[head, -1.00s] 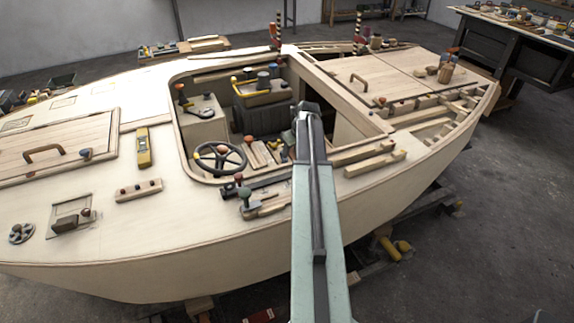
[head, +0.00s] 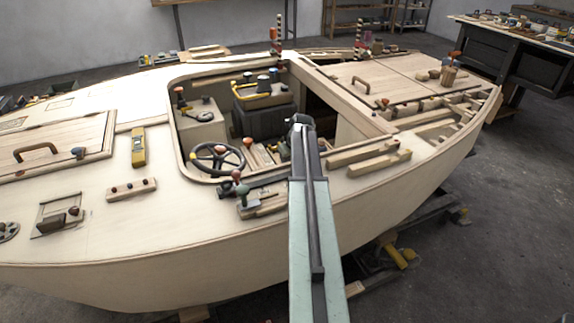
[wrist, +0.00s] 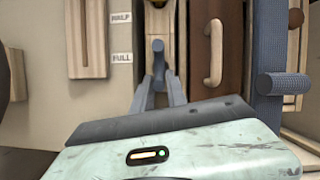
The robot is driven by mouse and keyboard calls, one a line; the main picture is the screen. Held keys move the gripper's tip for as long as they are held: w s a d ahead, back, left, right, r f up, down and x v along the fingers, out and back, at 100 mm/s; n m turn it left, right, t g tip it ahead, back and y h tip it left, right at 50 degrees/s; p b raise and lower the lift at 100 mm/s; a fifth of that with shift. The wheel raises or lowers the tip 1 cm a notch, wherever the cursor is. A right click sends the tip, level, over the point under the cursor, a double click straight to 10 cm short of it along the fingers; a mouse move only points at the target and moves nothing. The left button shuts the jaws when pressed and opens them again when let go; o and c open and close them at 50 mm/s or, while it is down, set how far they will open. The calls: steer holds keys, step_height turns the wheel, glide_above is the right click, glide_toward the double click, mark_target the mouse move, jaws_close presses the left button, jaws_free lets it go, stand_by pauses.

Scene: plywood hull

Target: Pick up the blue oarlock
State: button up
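My gripper (wrist: 159,80) shows in the wrist view with its two grey-blue fingers apart. A small blue-grey upright piece (wrist: 158,50) stands in line with the gap between them, and I see no finger closed on it. I cannot tell whether it is the oarlock. A larger blue-grey textured cylinder (wrist: 284,84) lies to the right, clear of the fingers. In the head view my arm ends over the cockpit's near side, and its fingers are hidden. Small dark blue pieces (head: 262,79) stand at the back of the cockpit.
A brown panel with a wooden handle (wrist: 213,52) is right of the fingers. A wooden slider block (wrist: 88,38) and HALF and FULL labels are to the left. The steering wheel (head: 217,158) and a yellow level (head: 138,147) are left of my arm; wooden strips (head: 365,155) lie right.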

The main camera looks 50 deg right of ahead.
jaws_close()
steer(key=shift+r, duration=0.1)
step_height(320, 180, up, 10)
steer(key=p, duration=1)
steer(key=shift+r, duration=0.1)
steer(key=shift+f, duration=0.2)
